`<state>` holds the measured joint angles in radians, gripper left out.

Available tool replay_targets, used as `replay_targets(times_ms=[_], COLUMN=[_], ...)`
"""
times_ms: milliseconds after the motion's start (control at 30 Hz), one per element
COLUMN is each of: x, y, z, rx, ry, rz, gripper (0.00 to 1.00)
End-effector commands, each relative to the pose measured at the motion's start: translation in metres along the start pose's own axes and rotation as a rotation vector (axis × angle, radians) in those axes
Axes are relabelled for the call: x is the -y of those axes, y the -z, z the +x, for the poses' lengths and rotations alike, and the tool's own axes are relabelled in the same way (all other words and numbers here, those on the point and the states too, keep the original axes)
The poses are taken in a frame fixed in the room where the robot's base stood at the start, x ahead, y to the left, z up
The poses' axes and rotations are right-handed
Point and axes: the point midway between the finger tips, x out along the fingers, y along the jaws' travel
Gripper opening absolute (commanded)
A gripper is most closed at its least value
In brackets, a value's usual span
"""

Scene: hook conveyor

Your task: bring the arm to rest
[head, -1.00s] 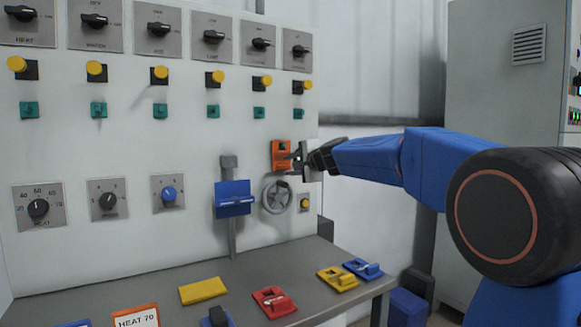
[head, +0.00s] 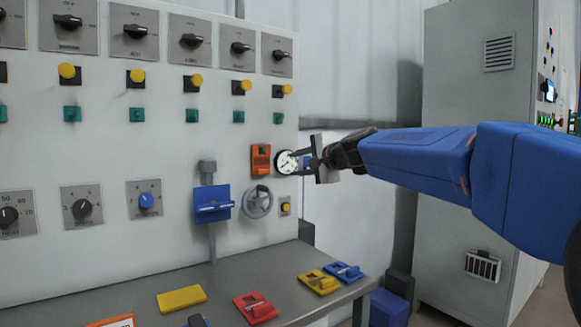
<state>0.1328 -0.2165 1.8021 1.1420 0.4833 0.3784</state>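My blue arm reaches in from the right edge of the head view. My gripper (head: 303,162) is at the right edge of the white panel (head: 105,165), just right of a round white gauge (head: 286,162). Its two fingers point left and stand apart, with nothing clearly held between them. A small blue patch shows by the fingers; I cannot tell what it is. The gripper overlaps the gauge's right side in the picture, and I cannot tell whether they touch.
An orange block (head: 261,159), a grey handwheel (head: 258,201) and a blue bracket (head: 212,204) are on the panel. The bench (head: 225,284) below carries yellow, red and blue plates. A grey cabinet (head: 452,110) stands behind my arm.

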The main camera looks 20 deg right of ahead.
Motion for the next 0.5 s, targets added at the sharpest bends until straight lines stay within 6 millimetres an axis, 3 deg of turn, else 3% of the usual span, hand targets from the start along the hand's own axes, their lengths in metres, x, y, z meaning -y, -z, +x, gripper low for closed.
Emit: replay_targets(times_ms=[167, 267, 367, 500], x=[-0.006, -0.027, -0.066, -0.136], y=[-0.004, -0.019, -0.043, -0.075], z=[-0.012, -0.025, -0.047, -0.087], rx=[0.005, 0.027, 0.066, 0.137], ry=[-0.012, -0.054, -0.13, -0.263], rz=[-0.019, -0.086, -0.205, -0.403], gripper=[0.34, 0.34, 0.34, 0.34])
